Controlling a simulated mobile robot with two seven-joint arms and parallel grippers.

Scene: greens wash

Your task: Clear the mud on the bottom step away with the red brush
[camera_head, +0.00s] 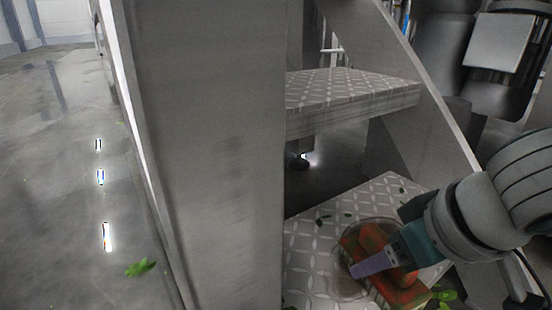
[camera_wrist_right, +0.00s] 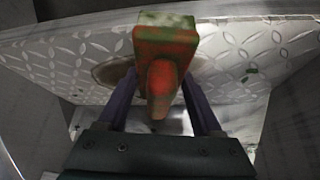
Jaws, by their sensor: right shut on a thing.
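The red brush (camera_head: 403,293) is in my right gripper (camera_head: 388,262), low over the bottom step (camera_head: 305,243). In the right wrist view the brush (camera_wrist_right: 165,45) is a red block smeared with green, its handle pointing back between the two purple fingers of the right gripper (camera_wrist_right: 160,100). The brown mud (camera_head: 341,272) is a round stain on the diamond-plate tread, partly hidden by the brush and gripper. In the right wrist view the mud (camera_wrist_right: 110,70) shows behind the brush. Whether the brush touches the tread I cannot tell. My left gripper is out of view.
An upper step (camera_head: 345,88) with the same plate hangs above and behind. A broad grey side panel (camera_head: 210,150) stands left of the steps. Small leaf bits lie on the tread. A green leaf (camera_head: 140,267) lies on the open wet floor (camera_head: 60,200) at left.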

